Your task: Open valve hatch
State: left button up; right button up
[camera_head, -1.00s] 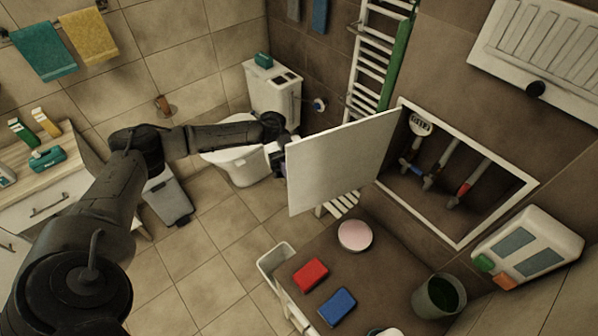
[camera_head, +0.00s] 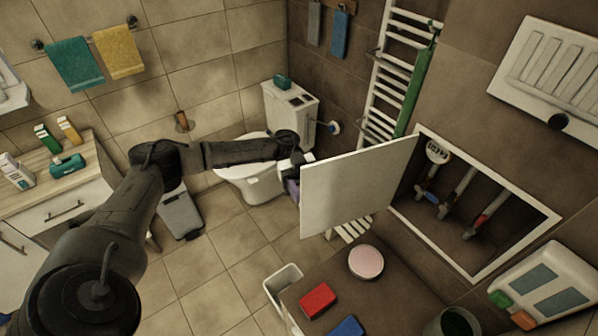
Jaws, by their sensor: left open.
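The white hatch door (camera_head: 357,190) stands swung out wide from its white frame (camera_head: 522,250) in the brown wall. The recess behind it shows pipes with a meter (camera_head: 437,152), a blue-handled valve and a red-handled valve (camera_head: 481,221). My left gripper (camera_head: 296,172) is at the free left edge of the door, partly hidden behind it. Its fingertips are hard to see and I cannot tell whether they touch the door. My right gripper is not in view.
Below the hatch a brown counter (camera_head: 325,275) holds a pink round item (camera_head: 365,262), a red block (camera_head: 318,299) and a blue block (camera_head: 347,327). A ladder-like towel rail (camera_head: 388,85) stands left of the hatch. A toilet (camera_head: 250,172) is behind my left arm.

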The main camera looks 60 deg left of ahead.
pick_arm(q)
jog(key=b+v, duration=0.3)
jog(key=v, duration=0.9)
jog(key=shift+b, duration=0.4)
jog(key=shift+a, duration=0.15)
